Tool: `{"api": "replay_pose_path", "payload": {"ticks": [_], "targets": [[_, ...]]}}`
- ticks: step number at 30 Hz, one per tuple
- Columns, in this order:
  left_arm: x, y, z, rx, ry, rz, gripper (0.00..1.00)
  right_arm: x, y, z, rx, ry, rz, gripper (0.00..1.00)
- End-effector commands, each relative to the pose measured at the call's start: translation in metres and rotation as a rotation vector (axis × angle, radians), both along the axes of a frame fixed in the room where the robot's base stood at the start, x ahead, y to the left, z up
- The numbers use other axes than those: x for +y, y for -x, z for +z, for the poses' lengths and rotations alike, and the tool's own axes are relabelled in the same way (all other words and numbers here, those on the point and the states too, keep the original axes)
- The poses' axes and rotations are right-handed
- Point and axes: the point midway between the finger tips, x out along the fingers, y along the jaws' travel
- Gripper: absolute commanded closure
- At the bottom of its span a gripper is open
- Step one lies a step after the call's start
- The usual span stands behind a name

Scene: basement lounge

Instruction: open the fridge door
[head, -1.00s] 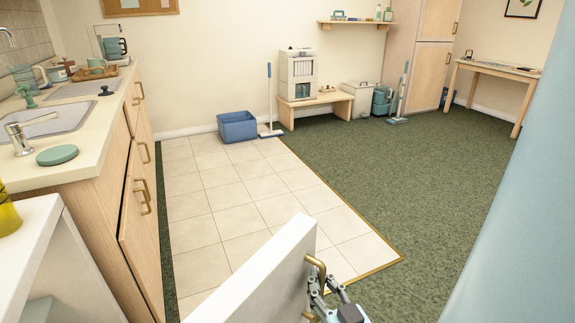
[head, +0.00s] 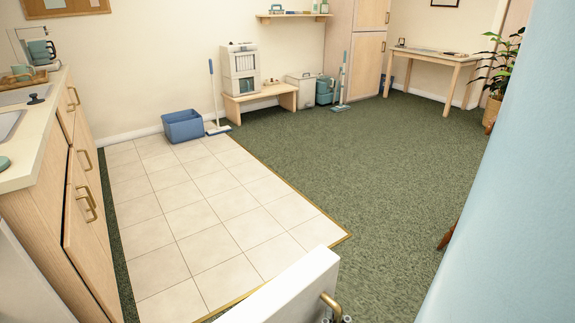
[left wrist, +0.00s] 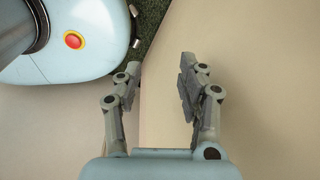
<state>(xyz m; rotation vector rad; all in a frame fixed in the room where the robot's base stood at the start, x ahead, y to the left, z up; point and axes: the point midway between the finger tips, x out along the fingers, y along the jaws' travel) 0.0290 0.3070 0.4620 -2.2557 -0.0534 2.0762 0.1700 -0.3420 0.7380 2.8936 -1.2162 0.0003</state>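The fridge door (head: 285,289) is a thick white panel at the bottom of the head view, standing swung out over the edge of the tiles and carpet. Its brass handle (head: 330,303) is on the right face. The tips of my right gripper (head: 338,320) show just below the handle at the frame's bottom edge; the rest is cut off, so its grip is unclear. A white piece, apparently the fridge body (head: 25,285), shows at the lower left. In the left wrist view my left gripper (left wrist: 160,85) is open and empty, its fingers apart above a beige surface.
Wooden cabinets and a counter (head: 45,135) line the left. A blue bin (head: 183,126) and a low bench (head: 262,100) stand at the back wall. The green carpet (head: 350,150) is mostly clear. A pale blue surface (head: 500,210) fills the right edge.

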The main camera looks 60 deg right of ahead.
Motion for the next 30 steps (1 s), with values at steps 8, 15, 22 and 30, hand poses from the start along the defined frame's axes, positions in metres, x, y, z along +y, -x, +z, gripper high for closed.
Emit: {"api": "replay_pose_path", "payload": {"ticks": [8, 15, 22, 30], "targets": [[-0.0006, -0.0018, -0.0001, -0.003, 0.001, 0.0, 0.6, 0.0093, 0.0108, -0.0014, 0.005, -0.006, 0.007, 1.0], [-0.002, -0.0018, -0.0001, -0.003, 0.002, 0.001, 0.6, 0.0094, 0.0113, -0.0008, 0.003, -0.006, 0.007, 1.0], [-0.0024, -0.0014, -0.0001, -0.003, 0.003, 0.001, 0.6, 0.009, 0.011, -0.0005, 0.002, -0.005, 0.007, 0.89], [-0.0024, -0.0011, 0.0, -0.002, 0.003, 0.001, 0.6, 0.0074, 0.0122, 0.0001, 0.001, -0.003, 0.004, 0.77]]}}
